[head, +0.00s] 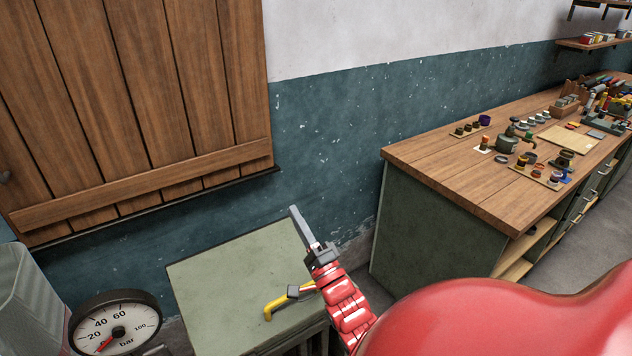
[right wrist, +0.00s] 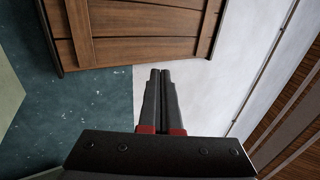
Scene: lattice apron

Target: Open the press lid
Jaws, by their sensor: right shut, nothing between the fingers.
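A flat grey-green panel (head: 225,268), which looks like the press lid, lies level and closed low in the middle of the head view. A yellow bent handle (head: 276,305) with a dark grey block sits at its right front part, partly hidden by my right arm. My right gripper (head: 294,213) is above the panel's right far corner, pointing up and away, shut and empty. In the right wrist view its two dark fingers (right wrist: 160,80) are together, with only wall and shutter beyond. My left gripper is not in view.
A pressure gauge (head: 115,325) stands at the lower left, beside a grey rounded body (head: 28,300). A wooden shutter (head: 140,90) hangs on the wall behind, and also shows in the wrist view (right wrist: 140,30). A workbench (head: 440,165) with many small items stands right.

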